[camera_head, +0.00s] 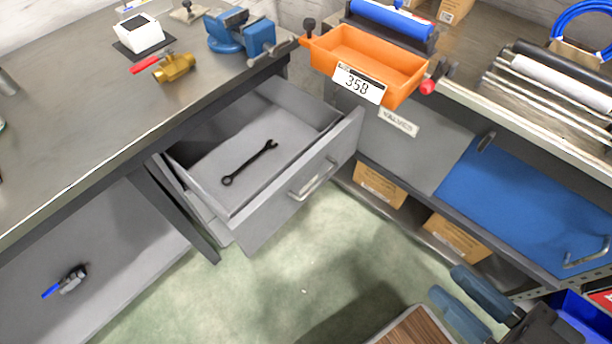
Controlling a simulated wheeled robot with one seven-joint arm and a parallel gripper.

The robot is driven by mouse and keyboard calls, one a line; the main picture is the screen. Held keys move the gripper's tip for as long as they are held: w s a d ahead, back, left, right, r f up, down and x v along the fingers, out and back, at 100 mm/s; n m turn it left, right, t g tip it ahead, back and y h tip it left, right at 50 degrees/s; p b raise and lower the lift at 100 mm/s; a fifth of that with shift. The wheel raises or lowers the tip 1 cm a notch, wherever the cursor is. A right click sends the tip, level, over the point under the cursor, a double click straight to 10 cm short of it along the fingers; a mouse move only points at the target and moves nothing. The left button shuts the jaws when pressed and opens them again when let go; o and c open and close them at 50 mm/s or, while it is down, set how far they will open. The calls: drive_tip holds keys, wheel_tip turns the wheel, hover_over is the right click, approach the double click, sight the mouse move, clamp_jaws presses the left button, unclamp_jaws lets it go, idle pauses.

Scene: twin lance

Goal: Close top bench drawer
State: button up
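The top bench drawer (283,203) is grey and stands pulled out from under the workbench (90,120). A dark wrench (250,163) lies inside it. The drawer's metal bar handle (313,181) is on its front face. My gripper (459,302) is at the bottom right, with two blue-grey fingers spread apart and nothing seen between them. It is well to the right of the drawer front and apart from it.
An orange bin (370,62) labelled 358 overhangs the right bench near the drawer's right side. A blue panel with a handle (535,200) and cardboard boxes (380,185) are at right. A blue vise (240,35) sits on the bench. The green floor (300,275) before the drawer is clear.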

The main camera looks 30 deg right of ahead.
drive_tip(key=shift+f, duration=0.25)
drive_tip(key=shift+c, duration=0.7)
drive_tip(key=w+d+f+m+g+b, duration=0.1)
drive_tip(key=d+f+m, duration=0.1)
drive_tip(key=f, duration=0.4)
drive_tip(key=w+d+f+m+g+h+b, duration=0.1)
drive_tip(key=w+d+f+m, duration=0.1)
drive_tip(key=f, duration=0.4)
drive_tip(key=w+d+f+m+g+b, duration=0.1)
drive_tip(key=d+f+m, duration=0.1)
drive_tip(key=f, duration=0.4)
drive_tip(key=shift+w+d+f+h, duration=0.3)
drive_tip(key=shift+f+h, duration=0.05)
drive_tip(key=shift+h, duration=0.05)
clamp_jaws()
drive_tip(key=m+t+y+b, duration=0.5)
drive_tip(key=m+y+b, duration=0.15)
drive_tip(key=m, duration=0.25)
approach(350, 135)
drive_tip(key=shift+t, duration=0.3)
drive_tip(key=x, duration=0.6)
drive_tip(key=shift+w+a+f, duration=0.2)
drive_tip(key=shift+w+f, duration=0.1)
drive_tip(key=shift+w, duration=0.05)
